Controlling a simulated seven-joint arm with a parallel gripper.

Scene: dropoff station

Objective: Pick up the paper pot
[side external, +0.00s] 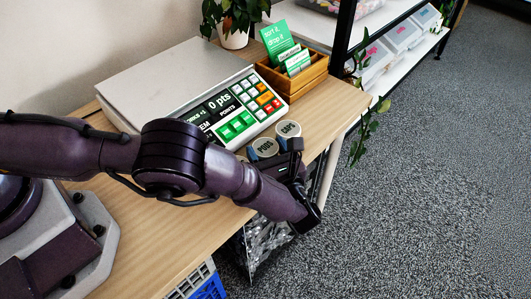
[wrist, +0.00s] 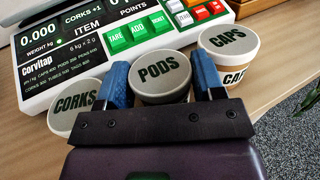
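Three round paper pots with pale lids stand by the scale, and the task does not say which one is meant. The PODS pot (wrist: 160,72) is in the middle, the CORKS pot (wrist: 76,103) at left, and the CAPS pot (wrist: 229,42) at right with its side showing. In the side external view, the PODS lid (side external: 265,148) and CAPS lid (side external: 288,129) show; CORKS is not visible there. My gripper (wrist: 160,80) has its blue fingers apart, one on each side of the PODS pot. Whether they press on it I cannot tell.
A scale (side external: 232,104) with a keypad and display is just behind the pots. A wooden box (side external: 295,80) with green cards and a potted plant (side external: 234,36) stand farther back. The counter's edge (side external: 330,125) is close on the right, with carpet below.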

